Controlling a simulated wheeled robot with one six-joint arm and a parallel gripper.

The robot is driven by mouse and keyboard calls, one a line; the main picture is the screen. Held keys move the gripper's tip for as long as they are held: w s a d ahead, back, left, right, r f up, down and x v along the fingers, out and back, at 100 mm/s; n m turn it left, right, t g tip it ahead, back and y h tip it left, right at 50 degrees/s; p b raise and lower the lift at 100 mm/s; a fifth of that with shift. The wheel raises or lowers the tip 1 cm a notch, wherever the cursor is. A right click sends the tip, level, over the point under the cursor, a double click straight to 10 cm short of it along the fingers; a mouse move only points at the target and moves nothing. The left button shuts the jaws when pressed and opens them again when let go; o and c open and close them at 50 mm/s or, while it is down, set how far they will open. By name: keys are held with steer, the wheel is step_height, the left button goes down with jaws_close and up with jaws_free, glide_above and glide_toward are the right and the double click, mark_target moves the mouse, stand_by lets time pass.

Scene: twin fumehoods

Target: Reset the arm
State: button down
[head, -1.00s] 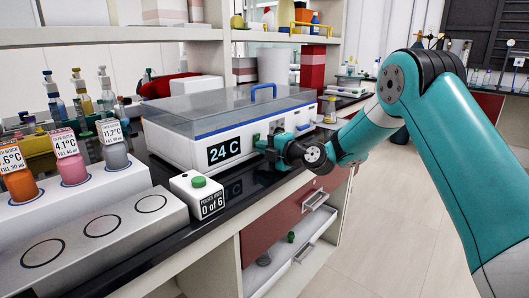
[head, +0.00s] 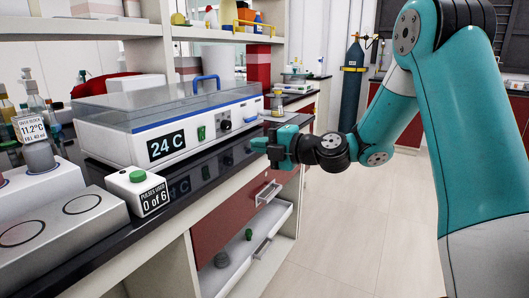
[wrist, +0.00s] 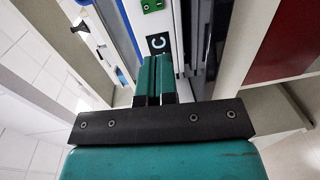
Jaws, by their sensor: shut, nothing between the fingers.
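My gripper (head: 273,147) is teal with a black wrist joint. In the head view it hangs in the air in front of the bench edge, right of and below the white water-bath-like box (head: 160,147) with the "24 C" display. In the wrist view its two teal fingers (wrist: 154,78) lie side by side, shut, with nothing held. The box's front panel, with a green switch (head: 202,133) and a black knob (head: 226,124), stands beyond the fingers and apart from them in the head view.
A white block with a green button (head: 137,176) reads "0 of 6" on the black bench top. Below it, a drawer (head: 258,245) stands open with small items inside. Floor (head: 340,240) to the right is clear.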

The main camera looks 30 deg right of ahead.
steer(key=shift+s+d+r, duration=0.1)
steer(key=shift+s+d, duration=0.25)
steer(key=shift+s, duration=0.2)
steer(key=s+a+f+m+g+y, duration=0.1)
steer(key=s+a+m+g, duration=0.55)
steer(key=s+a, duration=0.65)
steer(key=s+a+f+m+g+h, duration=0.1)
steer(key=s+f+m+g+h, duration=0.25)
steer(key=s, duration=0.55)
steer(key=s+r+m+g+h, duration=0.15)
steer(key=s+m+g, duration=0.25)
steer(key=s+m, duration=0.4)
step_height(320, 180, up, 16)
steer(key=s+h+p, duration=0.1)
steer(key=p, duration=1.6)
steer(key=shift+s+d, duration=0.15)
